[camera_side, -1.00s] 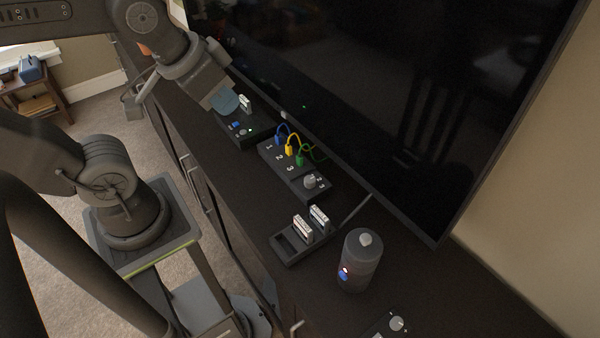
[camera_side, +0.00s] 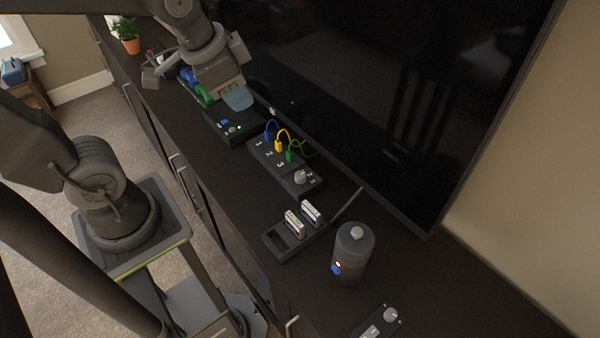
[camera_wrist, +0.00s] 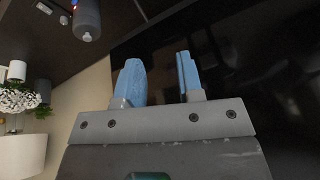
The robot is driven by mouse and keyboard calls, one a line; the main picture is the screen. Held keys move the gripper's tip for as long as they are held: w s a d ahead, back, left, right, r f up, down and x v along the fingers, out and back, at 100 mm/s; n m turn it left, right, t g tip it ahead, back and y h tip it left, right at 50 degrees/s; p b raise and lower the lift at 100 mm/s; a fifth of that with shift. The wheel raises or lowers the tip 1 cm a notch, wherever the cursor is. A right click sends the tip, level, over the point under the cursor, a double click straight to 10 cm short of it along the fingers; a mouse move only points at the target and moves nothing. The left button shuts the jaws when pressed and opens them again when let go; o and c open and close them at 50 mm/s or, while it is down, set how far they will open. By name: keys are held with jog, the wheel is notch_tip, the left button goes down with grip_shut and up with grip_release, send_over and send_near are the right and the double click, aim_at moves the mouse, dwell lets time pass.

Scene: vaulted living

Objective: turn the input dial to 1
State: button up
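The grey input dial (camera_side: 299,177) is a small knob at the near end of the black switch box (camera_side: 272,160). Small white numbers show on its right; which one it points at is too small to tell. Blue, yellow and green cables plug into the same box beside numbers 1, 2 and 3. My gripper (camera_side: 238,97) hangs above the game console, beyond the switch box and apart from the dial. In the wrist view its two blue fingers stand apart with nothing between them (camera_wrist: 160,82). The dial is not recognisable in the wrist view.
A cartridge holder (camera_side: 280,243), a grey cylinder speaker (camera_side: 352,252) and another dial box (camera_side: 375,322) stand nearer. The big television (camera_side: 420,90) borders the right. A potted plant (camera_side: 128,38) stands far left.

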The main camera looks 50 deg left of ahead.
jog(key=o, duration=0.4)
jog(key=w+f+m, duration=0.2)
jog(key=w, duration=0.1)
jog(key=w+a+f+m+g, duration=0.1)
jog(key=w+f+m, duration=0.2)
jog(key=w+f+m+g, duration=0.1)
jog(key=w+f+m, duration=0.1)
jog(key=w+m, duration=0.1)
jog(key=shift+w+a+f, duration=0.2)
jog(key=shift+w+a, duration=0.2)
jog(key=shift+w, duration=0.05)
jog(key=m+g, duration=0.3)
jog(key=m, duration=0.5)
send_over(300, 174)
notch_tip(300, 174, down, 14)
jog(key=r, duration=0.1)
notch_tip(300, 174, down, 15)
jog(key=shift+r, duration=0.15)
jog(key=c, duration=0.9)
